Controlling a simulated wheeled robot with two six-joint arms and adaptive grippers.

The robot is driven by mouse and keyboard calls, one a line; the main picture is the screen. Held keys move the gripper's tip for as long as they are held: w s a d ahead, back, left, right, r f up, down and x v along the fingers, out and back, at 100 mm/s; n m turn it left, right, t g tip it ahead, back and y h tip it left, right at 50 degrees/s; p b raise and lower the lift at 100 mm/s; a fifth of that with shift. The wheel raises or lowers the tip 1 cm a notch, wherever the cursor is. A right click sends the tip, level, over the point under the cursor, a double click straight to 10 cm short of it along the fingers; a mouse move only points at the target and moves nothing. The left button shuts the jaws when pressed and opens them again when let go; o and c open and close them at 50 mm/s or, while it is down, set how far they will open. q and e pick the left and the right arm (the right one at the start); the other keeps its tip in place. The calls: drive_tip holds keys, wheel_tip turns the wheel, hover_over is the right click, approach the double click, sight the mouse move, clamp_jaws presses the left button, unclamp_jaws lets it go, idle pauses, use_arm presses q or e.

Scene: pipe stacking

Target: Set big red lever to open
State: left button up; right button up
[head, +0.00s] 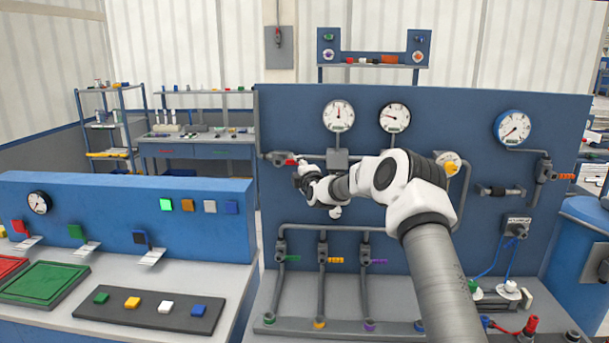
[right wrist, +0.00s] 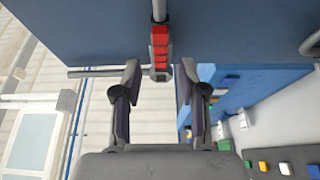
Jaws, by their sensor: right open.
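The red lever (head: 291,162) sits on a grey pipe valve at the left side of the blue panel (head: 400,240). In the right wrist view the red lever (right wrist: 160,48) is a stepped red handle on a grey mount, pointing towards me. My right gripper (head: 300,178) is at the lever, just below it in the head view. In the right wrist view the gripper (right wrist: 160,75) is open, with the lever ahead between the fingertip lines and no clear contact. My left gripper is out of view.
Two gauges (head: 338,115) (head: 395,117) hang above the pipes. Three valves with green, orange (head: 334,260) and purple handles are below. A blue console (head: 130,215) with buttons stands to the left. Another red-handled valve (head: 530,325) lies at the lower right.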

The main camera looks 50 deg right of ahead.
drive_tip(key=v, duration=0.6)
drive_tip(key=shift+w, duration=0.1)
drive_tip(key=shift+d, duration=0.1)
